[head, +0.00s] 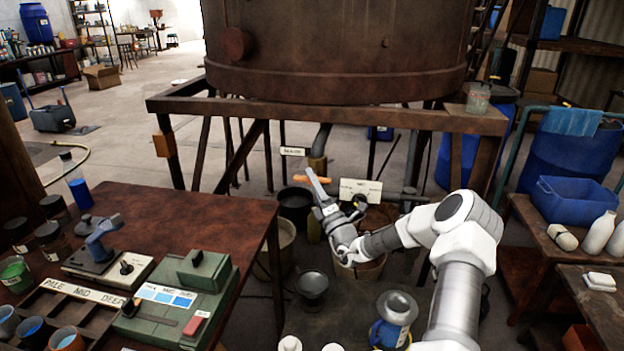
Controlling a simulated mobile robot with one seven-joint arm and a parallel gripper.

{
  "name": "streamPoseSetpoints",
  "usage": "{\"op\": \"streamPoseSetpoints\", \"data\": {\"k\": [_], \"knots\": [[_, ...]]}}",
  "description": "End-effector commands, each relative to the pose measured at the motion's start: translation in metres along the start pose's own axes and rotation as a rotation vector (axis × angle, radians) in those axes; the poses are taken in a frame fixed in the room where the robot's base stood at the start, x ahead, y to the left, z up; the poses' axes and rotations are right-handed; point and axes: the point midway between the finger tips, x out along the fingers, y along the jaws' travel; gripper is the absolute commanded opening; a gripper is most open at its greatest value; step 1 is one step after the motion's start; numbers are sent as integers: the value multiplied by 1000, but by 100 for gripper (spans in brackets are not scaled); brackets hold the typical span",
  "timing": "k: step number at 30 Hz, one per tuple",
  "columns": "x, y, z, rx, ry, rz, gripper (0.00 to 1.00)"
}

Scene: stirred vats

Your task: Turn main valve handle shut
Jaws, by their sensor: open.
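The main valve handle (300,180) is a short orange lever, lying roughly level in the picture. It sits below the big rusty vat (330,50), on the outlet pipe (320,142). A small white label (294,151) hangs just above and left of it; its print is hard to read. My gripper (315,183) reaches up from the lower right, and its fingers cross in front of the handle's middle. The gripper is open. I cannot tell whether the fingers touch the handle or stand just in front of it.
A second white label (361,190) with a dark knob is right of my gripper. A brown table (150,215) with a green device is at left. A blue bin (577,200) and bottles crowd the right benches. A steel frame (330,113) supports the vat.

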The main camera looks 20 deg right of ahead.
Motion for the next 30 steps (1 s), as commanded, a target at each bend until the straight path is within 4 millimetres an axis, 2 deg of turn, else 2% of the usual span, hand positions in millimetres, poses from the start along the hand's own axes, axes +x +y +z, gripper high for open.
{"op": "streamPoseSetpoints", "data": {"k": [18,24,30], "knots": [[-138,0,2,1,-4,-1,57],[-160,0,2,-2,-4,1,57],[-165,1,2,-2,-4,3,57]]}}
